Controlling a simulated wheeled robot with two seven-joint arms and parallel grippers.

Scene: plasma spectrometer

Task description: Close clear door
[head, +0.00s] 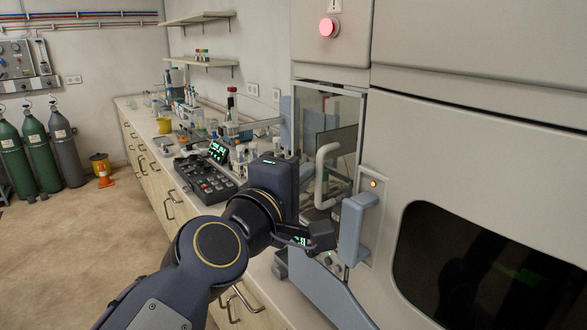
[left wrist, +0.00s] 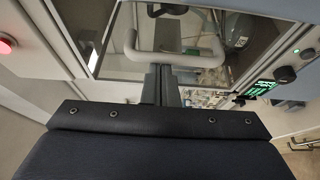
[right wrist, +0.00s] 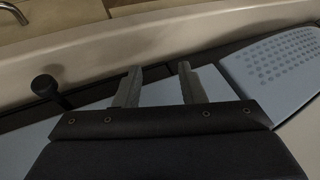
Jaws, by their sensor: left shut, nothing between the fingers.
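The clear door (head: 336,108) is a glass panel in a metal frame on the front of the cream instrument. Its white C-shaped handle (head: 322,172) stands out from it; the handle also shows in the left wrist view (left wrist: 190,59). My left gripper (head: 306,172) is at the handle, its fingers (left wrist: 158,82) shut with nothing between them. The fingertips reach the handle in the picture; I cannot tell whether they touch. I cannot tell how far the door stands from its frame. My right gripper (right wrist: 157,80) is open and empty, over a light blue panel (right wrist: 275,62).
A blue-grey upright part (head: 356,228) stands right of the handle, below an amber light (head: 373,183). The bench to the left holds a black keypad device (head: 205,182) and glassware.

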